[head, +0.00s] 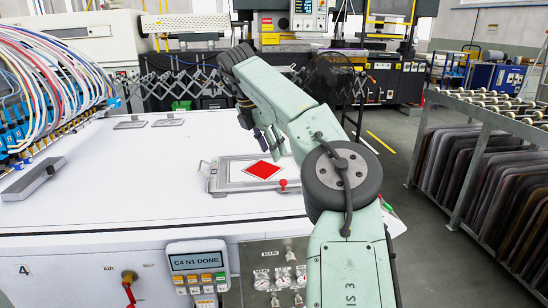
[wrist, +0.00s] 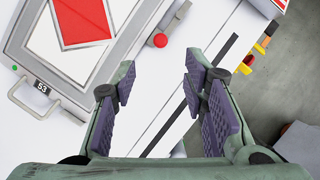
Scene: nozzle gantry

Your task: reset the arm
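My arm reaches out over the white table (head: 130,185) and bends down at the wrist. My gripper (head: 270,145) hangs above the table, just behind a grey frame with a red diamond (head: 263,170). In the wrist view my gripper (wrist: 156,88) is open, its two purple-padded fingers wide apart with nothing between them. The frame (wrist: 107,47) lies at the upper left there, with a handle and a label reading 53. A red knob (wrist: 160,40) sits at its edge, apart from the fingers.
Blue valves with many coloured hoses (head: 40,85) stand at the left. A grey bar (head: 33,178) and two small plates lie on the table. A display (head: 197,261) on the front reads "C4 N1 DONE". A roller rack (head: 490,110) stands at the right, across a floor gap.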

